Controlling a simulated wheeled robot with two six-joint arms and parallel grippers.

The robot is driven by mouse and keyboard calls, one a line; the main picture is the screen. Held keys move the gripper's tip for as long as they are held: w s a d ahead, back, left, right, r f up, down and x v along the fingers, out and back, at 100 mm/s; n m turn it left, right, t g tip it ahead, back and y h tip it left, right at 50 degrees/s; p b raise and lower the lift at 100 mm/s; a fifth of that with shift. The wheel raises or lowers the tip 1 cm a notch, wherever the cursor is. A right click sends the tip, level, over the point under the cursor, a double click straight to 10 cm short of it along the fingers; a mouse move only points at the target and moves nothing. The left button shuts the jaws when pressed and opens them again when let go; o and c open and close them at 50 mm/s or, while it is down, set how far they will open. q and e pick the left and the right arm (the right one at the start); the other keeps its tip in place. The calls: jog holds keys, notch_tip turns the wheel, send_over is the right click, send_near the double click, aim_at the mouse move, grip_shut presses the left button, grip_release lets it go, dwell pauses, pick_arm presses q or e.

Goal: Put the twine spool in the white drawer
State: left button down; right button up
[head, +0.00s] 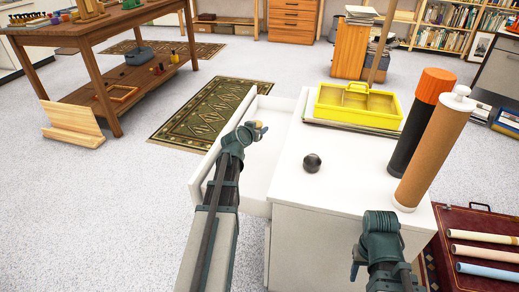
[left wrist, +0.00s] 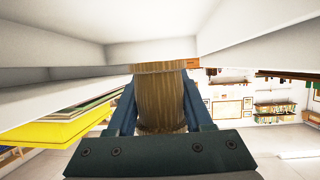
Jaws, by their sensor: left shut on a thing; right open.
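The twine spool (left wrist: 160,105), brown and ribbed with a wooden end, is between the fingers of my left gripper (left wrist: 160,90) in the left wrist view. In the head view only a small tan bit of the spool (head: 259,126) shows past my left gripper (head: 252,131). The white drawer (head: 265,165) is pulled out from the left side of the white cabinet (head: 335,185). My left gripper is at the drawer, over its opening; whether the spool touches the drawer is unclear. My right gripper (head: 356,268) is open, low at the cabinet's front right, its fingers mostly hidden.
On the cabinet top are a dark ball (head: 312,163), a yellow tray (head: 358,106) on flat sheets, a black tube with an orange cap (head: 420,125) and a brown tube (head: 433,150). A red case with rolled prints (head: 470,222) lies at the right.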

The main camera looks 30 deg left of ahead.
pick_arm(q)
jog(key=shift+f+b, duration=2.55)
jog(key=shift+f, duration=0.65)
pick_arm(e)
notch_tip(320, 180, down, 6)
jog(key=shift+f, duration=0.2)
pick_arm(q)
jog(key=shift+f, duration=0.1)
pick_arm(e)
jog(key=shift+f, duration=0.1)
pick_arm(q)
jog(key=shift+f+b, duration=0.5)
jog(key=shift+b, duration=0.15)
pick_arm(e)
jog(key=shift+f, duration=0.55)
pick_arm(q)
jog(key=shift+c, duration=1.5)
grip_release()
jog(key=shift+r+p, duration=0.6)
jog(key=p+v, duration=0.4)
jog(key=v, duration=0.8)
jog(key=shift+p, duration=0.35)
pick_arm(e)
notch_tip(320, 180, up, 6)
jog(key=shift+f, duration=0.1)
